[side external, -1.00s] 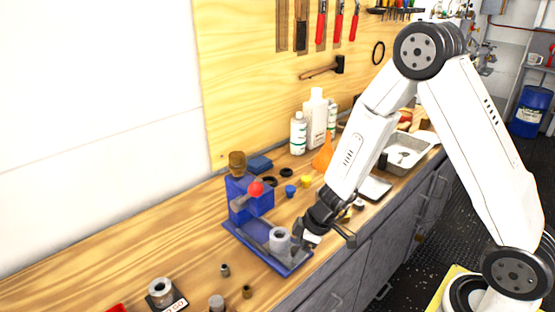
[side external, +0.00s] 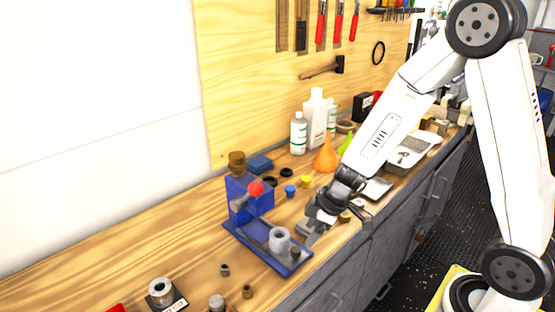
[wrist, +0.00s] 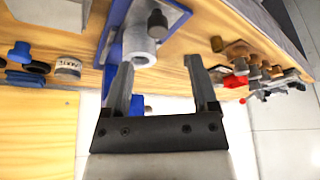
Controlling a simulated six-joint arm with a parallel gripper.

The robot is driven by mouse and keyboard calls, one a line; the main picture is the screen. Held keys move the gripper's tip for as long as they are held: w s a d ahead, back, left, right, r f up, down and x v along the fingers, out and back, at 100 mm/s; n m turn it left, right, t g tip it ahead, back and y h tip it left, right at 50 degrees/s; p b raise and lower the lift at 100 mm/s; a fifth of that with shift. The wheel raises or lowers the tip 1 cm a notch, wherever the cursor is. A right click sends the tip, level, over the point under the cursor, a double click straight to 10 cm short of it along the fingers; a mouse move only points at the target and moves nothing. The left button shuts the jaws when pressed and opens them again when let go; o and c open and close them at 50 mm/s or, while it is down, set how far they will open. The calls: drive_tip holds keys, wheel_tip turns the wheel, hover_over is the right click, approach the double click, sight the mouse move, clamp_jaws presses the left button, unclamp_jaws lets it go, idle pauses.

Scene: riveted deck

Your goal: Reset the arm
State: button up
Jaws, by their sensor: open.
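My gripper (side external: 318,226) is open and empty in the side view, a little above the bench front edge, just right of the blue press. In the wrist view its two fingers (wrist: 160,88) stand apart with nothing gripped between them. The blue press (side external: 246,200) has a red knob and stands on a blue base plate. A grey hollow cylinder (side external: 279,240) stands on that plate, with a small dark piece beside it. The cylinder also shows in the wrist view (wrist: 139,45), beyond the left finger.
White bottles (side external: 315,118) and an orange funnel (side external: 326,157) stand at the back by the pegboard. A metal tray (side external: 413,150) is to the right. Several small bushings and a grey ring (side external: 160,290) lie at the front left. The bench left of the press is mostly clear.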

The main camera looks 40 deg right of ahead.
drive_tip(key=shift+s+r, duration=0.1)
drive_tip(key=shift+r, duration=0.15)
drive_tip(key=shift+s+r, duration=0.1)
idle(0.4)
drive_tip(key=s+d+r+m+g+h, duration=0.1)
drive_tip(key=s+r+m+h, duration=0.1)
drive_tip(key=s+r+m, duration=0.2)
drive_tip(key=shift+s+r+m+h, duration=0.3)
drive_tip(key=shift+s+m+h, duration=0.1)
drive_tip(key=shift+s+m, duration=1.45)
idle(0.9)
